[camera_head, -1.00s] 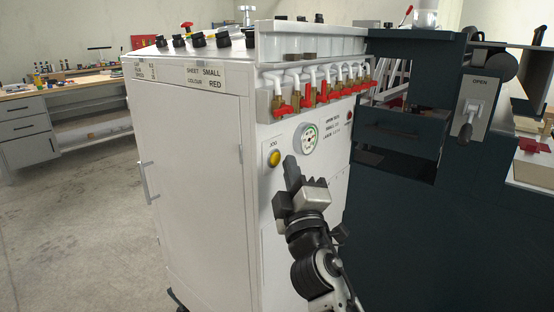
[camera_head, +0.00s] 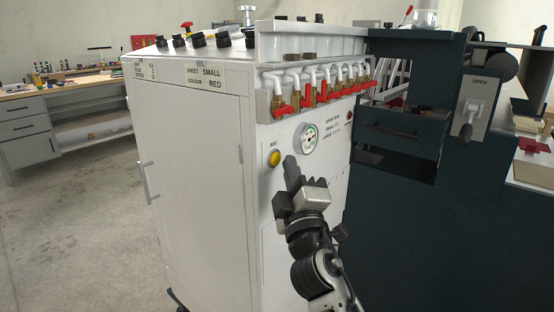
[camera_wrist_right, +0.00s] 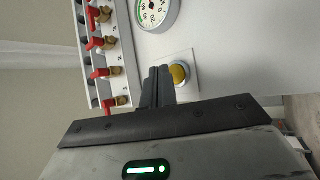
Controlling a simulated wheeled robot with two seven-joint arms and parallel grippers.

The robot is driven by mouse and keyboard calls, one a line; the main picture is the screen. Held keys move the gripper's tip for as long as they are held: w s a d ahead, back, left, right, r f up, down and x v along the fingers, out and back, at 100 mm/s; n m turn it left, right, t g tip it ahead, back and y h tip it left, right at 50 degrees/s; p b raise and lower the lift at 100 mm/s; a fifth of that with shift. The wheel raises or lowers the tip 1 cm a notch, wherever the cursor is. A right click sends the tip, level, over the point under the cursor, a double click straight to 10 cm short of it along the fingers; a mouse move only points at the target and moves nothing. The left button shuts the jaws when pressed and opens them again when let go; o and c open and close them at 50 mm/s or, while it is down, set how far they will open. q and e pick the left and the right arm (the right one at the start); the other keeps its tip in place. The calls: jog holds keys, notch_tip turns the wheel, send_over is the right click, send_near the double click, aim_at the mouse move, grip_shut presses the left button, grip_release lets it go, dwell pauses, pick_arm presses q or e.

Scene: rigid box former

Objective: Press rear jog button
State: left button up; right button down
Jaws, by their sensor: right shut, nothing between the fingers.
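The yellow jog button (camera_head: 274,158) sits on a pale plate on the white cabinet's panel, under a "JOG" label. It also shows in the right wrist view (camera_wrist_right: 180,74), just right of my fingertips. My right gripper (camera_head: 291,163) is shut with nothing in it. In the head view its fingertips are just right of the button; I cannot tell how far they are from the panel. In the right wrist view the closed fingers (camera_wrist_right: 157,74) lie beside the button and overlap its plate's edge. My left gripper is not in view.
A round gauge (camera_head: 309,139) is above and right of the button. A row of red-handled valves (camera_head: 321,92) runs above it. The dark machine (camera_head: 400,220) with an "OPEN" lever (camera_head: 466,131) stands to the right. Open floor (camera_head: 70,220) lies left of the cabinet.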

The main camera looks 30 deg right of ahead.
jog(key=shift+w, duration=0.1)
jog(key=shift+w+a, duration=0.15)
jog(key=shift+w, duration=0.15)
jog(key=shift+w+a, duration=0.2)
jog(key=shift+w, duration=0.2)
dwell(0.6)
jog(key=shift+s, duration=0.1)
jog(key=shift+s+d, duration=0.35)
jog(key=shift+s, duration=0.35)
jog(key=s, duration=0.1)
jog(key=s+d, duration=0.1)
jog(key=s, duration=0.1)
jog(key=s+d, duration=0.1)
jog(key=shift+s, duration=0.3)
dwell(0.9)
